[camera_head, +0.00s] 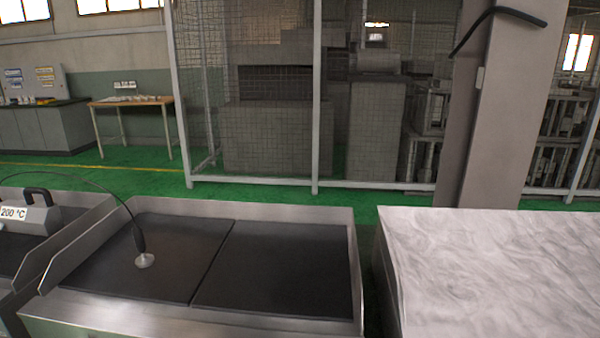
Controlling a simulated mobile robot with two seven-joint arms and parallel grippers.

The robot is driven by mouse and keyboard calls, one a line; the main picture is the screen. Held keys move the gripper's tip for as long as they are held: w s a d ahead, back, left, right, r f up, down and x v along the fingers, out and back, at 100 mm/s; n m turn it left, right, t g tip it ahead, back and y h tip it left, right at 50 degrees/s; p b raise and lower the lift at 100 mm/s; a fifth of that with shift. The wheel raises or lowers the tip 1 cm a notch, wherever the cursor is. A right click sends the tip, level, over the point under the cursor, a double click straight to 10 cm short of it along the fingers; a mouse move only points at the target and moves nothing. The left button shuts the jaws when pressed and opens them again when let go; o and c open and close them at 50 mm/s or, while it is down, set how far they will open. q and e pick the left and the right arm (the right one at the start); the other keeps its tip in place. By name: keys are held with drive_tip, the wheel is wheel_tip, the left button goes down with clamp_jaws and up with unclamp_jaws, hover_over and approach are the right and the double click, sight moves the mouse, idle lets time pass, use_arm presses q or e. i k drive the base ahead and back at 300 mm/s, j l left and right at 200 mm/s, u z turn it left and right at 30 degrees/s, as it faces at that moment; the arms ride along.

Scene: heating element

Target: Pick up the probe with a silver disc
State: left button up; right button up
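The probe (139,236) has a black handle and a small silver disc (145,260) at its lower end. It stands tilted, with the disc on the left black plate (185,285) of a metal heating unit. A thin black cable (75,177) arches from the top of the probe to the left. Neither of my grippers is in the head view.
A weight-like metal block with a black handle (38,192) and a "200 °C" label stands at the far left. The right black plate (285,270) is bare. Raised metal rims (290,212) edge the unit. A bare marbled table (490,270) stands to the right, across a gap.

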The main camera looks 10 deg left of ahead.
sight(145, 260)
drive_tip(key=u, duration=1.8)
